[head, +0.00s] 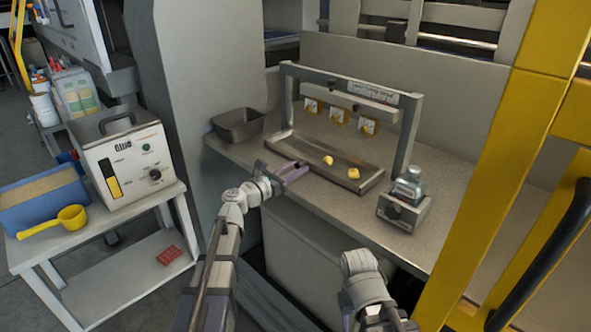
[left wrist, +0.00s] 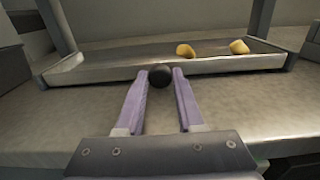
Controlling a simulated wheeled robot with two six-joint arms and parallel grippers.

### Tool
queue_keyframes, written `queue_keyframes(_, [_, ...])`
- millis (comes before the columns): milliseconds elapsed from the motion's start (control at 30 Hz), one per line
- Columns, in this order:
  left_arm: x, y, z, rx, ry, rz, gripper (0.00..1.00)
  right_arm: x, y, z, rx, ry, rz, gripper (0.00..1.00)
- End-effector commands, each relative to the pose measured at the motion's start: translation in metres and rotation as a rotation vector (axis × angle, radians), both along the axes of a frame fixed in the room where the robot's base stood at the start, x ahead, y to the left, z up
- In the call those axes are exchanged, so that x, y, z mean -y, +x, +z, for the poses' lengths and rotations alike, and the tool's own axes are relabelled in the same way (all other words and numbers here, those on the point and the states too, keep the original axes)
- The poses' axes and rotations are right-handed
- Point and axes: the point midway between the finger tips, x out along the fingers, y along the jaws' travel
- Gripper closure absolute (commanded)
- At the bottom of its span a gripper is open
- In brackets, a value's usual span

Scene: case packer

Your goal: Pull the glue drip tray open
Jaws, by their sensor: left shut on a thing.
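The drip tray (head: 308,154) is a shallow grey metal tray on the bench under a metal frame. Two yellow lumps (head: 353,173) lie in it. The tray also shows in the left wrist view (left wrist: 115,71), with a round black knob (left wrist: 159,76) at its front edge. My left gripper (head: 297,168) is at the tray's front. Its purple fingers (left wrist: 160,84) are on either side of the knob, shut on it. My right forearm shows at the bottom of the head view, but its gripper does not show.
A grey bin (head: 238,125) stands left of the tray. A small device with a bottle (head: 404,205) stands to its right. A glue unit (head: 127,165) is on a side cart at left. A yellow guard post (head: 490,150) rises at right. Bare bench lies in front of the tray.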

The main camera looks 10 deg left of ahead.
Motion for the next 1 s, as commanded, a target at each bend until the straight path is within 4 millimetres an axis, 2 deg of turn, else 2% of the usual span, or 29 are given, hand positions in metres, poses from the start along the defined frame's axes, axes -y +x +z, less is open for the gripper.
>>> queue_keyframes(167, [-0.005, -0.009, 0.0, 0.0, 0.0, 0.002, 1.0, 0.0, 0.0, 0.0, 0.0, 0.0, 0.0, 0.5])
queue_keyframes(333, [-0.027, -0.043, 0.0, -0.001, 0.001, 0.005, 1.0, 0.0, 0.0, 0.0, 0.0, 0.0, 0.0, 0.5])
queue_keyframes(500, [-0.041, -0.064, 0.0, 0.0, 0.0, 0.003, 1.0, 0.0, 0.0, 0.0, 0.0, 0.0, 0.0, 0.5])
queue_keyframes(867, [-0.045, -0.067, 0.0, 0.0, 0.0, 0.0, 1.0, 0.0, 0.0, 0.0, 0.0, 0.0, 0.0, 0.5])
queue_keyframes(900, [-0.044, -0.067, 0.0, 0.0, 0.0, 0.0, 0.61, 0.0, 0.0, 0.0, 0.0, 0.0, 0.0, 0.5])
queue_keyframes(1000, [-0.044, -0.067, 0.0, 0.0, 0.0, 0.0, 0.5, 0.0, 0.0, 0.0, 0.0, 0.0, 0.0, 0.5])
